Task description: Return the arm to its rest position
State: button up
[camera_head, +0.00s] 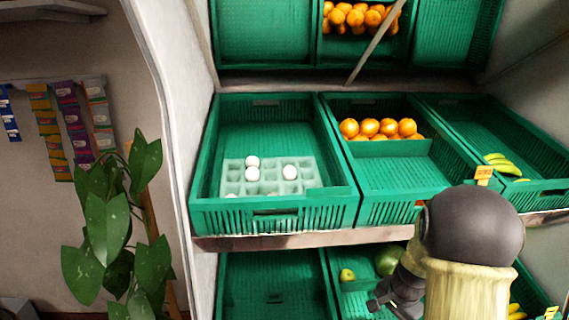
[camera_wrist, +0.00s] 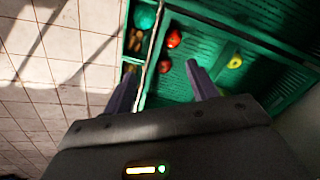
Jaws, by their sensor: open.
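My arm shows at the lower right in the head view, with its dark rounded joint and pale yellow link in front of the lower shelf. My gripper (camera_head: 376,303) is low, in front of the bottom row of crates. In the wrist view my gripper (camera_wrist: 160,82) has its two purple-grey fingers spread apart with nothing between them. Beyond the fingertips is a green crate (camera_wrist: 205,52) with red fruit (camera_wrist: 173,39) and a yellow-green fruit (camera_wrist: 235,62).
An egg tray (camera_head: 270,177) with several white eggs sits in the middle-left crate (camera_head: 275,219). Oranges (camera_head: 380,127) and bananas (camera_head: 503,164) lie in the crates to its right. A leafy plant (camera_head: 108,220) stands at left. Tiled floor (camera_wrist: 55,70) is clear in the wrist view.

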jog(key=s+a+r+n, duration=0.2)
jog(key=s+a+n, duration=0.3)
jog(key=s+a, duration=0.1)
jog(key=s+a+r+n, duration=0.3)
jog(key=s+a+n, duration=0.3)
jog(key=s, duration=0.2)
jog(key=shift+s+r, duration=0.35)
dwell(0.8)
